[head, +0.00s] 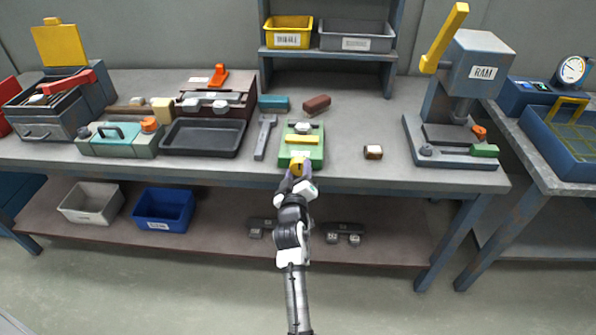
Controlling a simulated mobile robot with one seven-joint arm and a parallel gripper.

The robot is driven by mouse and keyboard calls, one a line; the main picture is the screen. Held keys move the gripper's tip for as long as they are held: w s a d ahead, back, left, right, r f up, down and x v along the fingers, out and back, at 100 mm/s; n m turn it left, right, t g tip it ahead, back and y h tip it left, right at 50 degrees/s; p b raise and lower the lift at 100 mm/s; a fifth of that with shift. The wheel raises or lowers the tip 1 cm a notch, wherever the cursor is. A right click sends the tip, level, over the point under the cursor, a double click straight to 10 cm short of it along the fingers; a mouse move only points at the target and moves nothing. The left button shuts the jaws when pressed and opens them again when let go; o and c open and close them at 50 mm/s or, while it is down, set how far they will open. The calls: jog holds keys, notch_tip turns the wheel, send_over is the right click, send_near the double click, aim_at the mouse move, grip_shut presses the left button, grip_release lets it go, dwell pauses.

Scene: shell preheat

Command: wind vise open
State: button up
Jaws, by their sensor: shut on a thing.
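The green vise (302,150) sits on the grey workbench near its front edge, in the middle of the head view. It has a yellow bar across its top and grey metal parts toward the back. My gripper (298,170) is at the front of the vise, shut on a yellow part there, which looks like the vise handle. My gripper and wrist hide most of the handle. The gap between the vise jaws is too small to judge.
A hammer-like grey tool (264,137) lies close left of the vise. A small brown-and-white block (373,152) lies to the right. A black tray (203,138) stands further left, and the ram press (456,155) stands at the right. The bench between block and press is clear.

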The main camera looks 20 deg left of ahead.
jog(key=shift+r, duration=0.1)
dwell(0.3)
jog(key=o, duration=0.8)
jog(key=shift+c, duration=0.2)
jog(key=shift+o, duration=1.1)
jog(key=shift+f, duration=0.2)
